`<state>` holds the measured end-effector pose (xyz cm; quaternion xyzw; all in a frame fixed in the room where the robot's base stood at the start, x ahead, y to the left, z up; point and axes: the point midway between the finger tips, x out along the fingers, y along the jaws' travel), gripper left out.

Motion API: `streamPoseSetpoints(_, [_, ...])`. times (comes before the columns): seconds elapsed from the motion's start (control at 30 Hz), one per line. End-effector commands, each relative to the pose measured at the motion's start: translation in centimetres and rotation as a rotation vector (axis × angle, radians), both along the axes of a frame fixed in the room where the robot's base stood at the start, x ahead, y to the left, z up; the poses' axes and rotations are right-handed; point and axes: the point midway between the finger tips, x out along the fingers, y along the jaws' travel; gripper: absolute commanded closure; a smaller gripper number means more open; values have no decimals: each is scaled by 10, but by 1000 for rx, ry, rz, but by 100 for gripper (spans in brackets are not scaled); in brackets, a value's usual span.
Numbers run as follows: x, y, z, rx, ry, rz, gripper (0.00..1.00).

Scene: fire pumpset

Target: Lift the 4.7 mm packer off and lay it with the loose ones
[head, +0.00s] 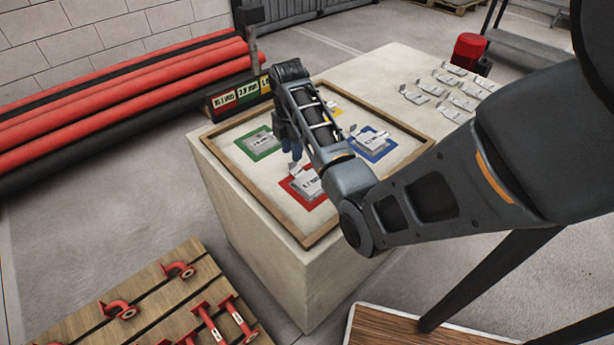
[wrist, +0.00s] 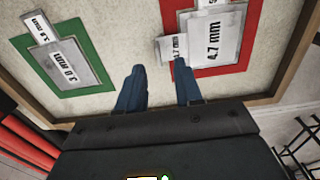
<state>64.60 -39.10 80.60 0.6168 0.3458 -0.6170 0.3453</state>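A grey plate labelled 4.7 mm (wrist: 214,42) lies on the red-bordered square (wrist: 257,22) in the wrist view. A small tab (wrist: 172,48), its label partly hidden, sticks out on its left. In the head view the red square (head: 297,198) carries grey plates (head: 307,181) partly hidden by my arm. My gripper (wrist: 159,68) is open and empty, with blue fingers apart. The right finger's tip is close by the tab; I cannot tell whether they touch. It also shows in the head view (head: 291,160). Several loose grey packers (head: 450,88) lie at the table's far right.
Green (head: 259,143), blue (head: 371,143) and yellow (head: 333,107) squares share the wood-rimmed tray (head: 272,217); a 3.0 mm plate (wrist: 67,62) lies on the green one. Labelled signs (head: 236,98) stand behind it. A red object (head: 468,52) stands beyond the loose packers.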

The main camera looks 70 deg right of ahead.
Motion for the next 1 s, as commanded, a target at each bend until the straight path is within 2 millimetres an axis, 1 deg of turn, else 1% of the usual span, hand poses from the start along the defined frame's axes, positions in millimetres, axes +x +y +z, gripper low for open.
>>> streamPoseSetpoints(0.2, [0,-2,-31,2,1,0,65])
streamPoseSetpoints(0.3, [0,-2,-42,1,1,-1,65])
streamPoseSetpoints(0.4, [0,-2,-47,0,0,-1,65])
streamPoseSetpoints(0.63, [0,-2,-48,-1,-1,-1,66])
streamPoseSetpoints(0.9, [0,-2,-47,-1,-1,-1,92])
streamPoseSetpoints(1.0, [0,-2,-47,0,0,-1,100])
